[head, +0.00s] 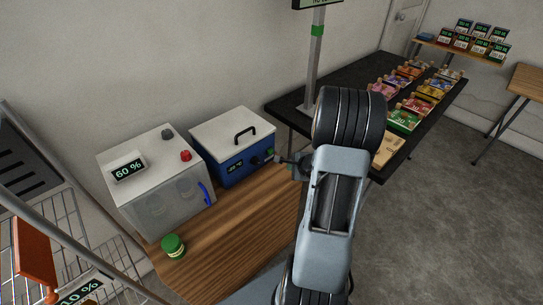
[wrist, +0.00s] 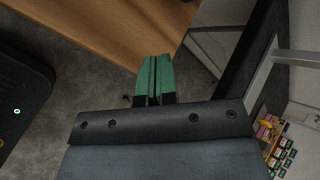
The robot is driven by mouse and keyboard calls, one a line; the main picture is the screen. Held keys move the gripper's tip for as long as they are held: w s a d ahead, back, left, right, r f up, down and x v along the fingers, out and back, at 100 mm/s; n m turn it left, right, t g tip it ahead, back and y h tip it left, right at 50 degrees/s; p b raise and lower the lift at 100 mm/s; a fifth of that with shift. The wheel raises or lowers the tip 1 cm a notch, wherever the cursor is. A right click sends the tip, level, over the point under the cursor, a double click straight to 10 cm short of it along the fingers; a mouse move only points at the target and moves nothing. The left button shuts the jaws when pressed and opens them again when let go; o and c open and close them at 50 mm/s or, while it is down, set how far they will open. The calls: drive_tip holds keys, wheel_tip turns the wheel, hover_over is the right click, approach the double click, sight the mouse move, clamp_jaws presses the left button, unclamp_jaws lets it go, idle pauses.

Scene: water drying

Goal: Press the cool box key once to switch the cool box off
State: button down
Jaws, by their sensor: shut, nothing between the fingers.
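The cool box (head: 238,139) is blue with a white lid and a black handle, and stands on the wooden table. Small dark controls (head: 256,160) sit to the right of the display; I cannot tell which is the key.
A grey-white box (head: 155,180) with a 60 % display stands left of the cool box. A green-lidded jar (head: 173,246) is on the wooden table (head: 235,235). A black table (head: 350,85) with colourful packs stands behind my arm. A wire rack (head: 60,235) is at left.

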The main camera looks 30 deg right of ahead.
sight(270, 151)
drive_tip(key=shift+s+d+f+m+h, duration=0.4)
drive_tip(key=shift+d+f+m, duration=0.1)
drive_tip(key=shift+d+f, duration=0.2)
drive_tip(key=shift+w, duration=0.15)
drive_tip(key=shift+w+a+r, duration=0.1)
drive_tip(key=shift+w+a, duration=0.05)
drive_tip(key=shift+w, duration=0.4)
drive_tip(key=w, duration=0.2)
drive_tip(key=w+p, duration=0.1)
drive_tip(key=w, duration=0.1)
drive_tip(key=w+a, duration=0.1)
drive_tip(key=shift+w, duration=0.4)
drive_tip(key=shift+w+a, duration=0.15)
drive_tip(key=shift+w, duration=0.65)
drive_tip(key=shift+w+a+b, duration=0.2)
drive_tip(key=shift+w+b, duration=0.25)
drive_tip(key=shift+w, duration=0.5)
idle(1.3)
drive_tip(key=shift+s, duration=0.15)
drive_tip(key=shift+s+d+b, duration=0.2)
drive_tip(key=shift+s+b, duration=0.35)
drive_tip(key=shift+s, duration=0.25)
